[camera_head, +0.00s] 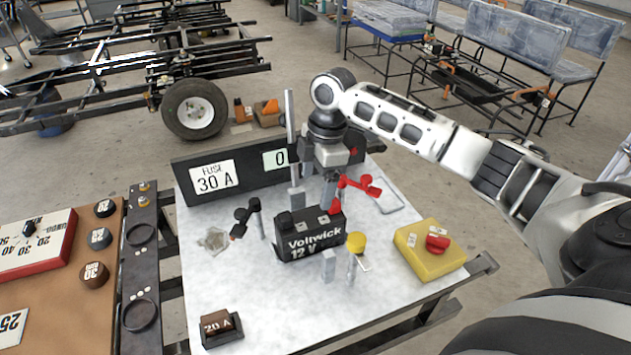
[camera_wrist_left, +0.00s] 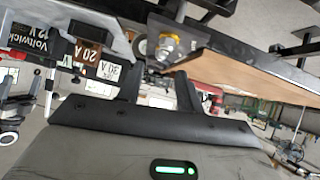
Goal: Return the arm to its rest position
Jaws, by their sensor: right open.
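My right gripper (camera_head: 328,192) points down over the white table, close behind the black Voltwick 12 V battery (camera_head: 310,240). It is open, with nothing seen between its fingers; whether it touches the battery is unclear. My left gripper (camera_wrist_left: 156,92) shows only in the left wrist view, its two dark fingers apart and empty. A red clamp (camera_head: 358,188) is at the battery's right rear and a black clamp (camera_head: 246,216) stands to its left. A brown 20 A block (camera_head: 217,323) sits in a dark holder at the table's front left.
A dark panel (camera_head: 235,180) reading FUSE 30 A stands at the table's back edge. A yellow box (camera_head: 428,262) with a red knob is on the right. A yellow-capped post (camera_head: 356,243) stands before the battery. A brown board (camera_head: 60,300) with several round pieces lies left.

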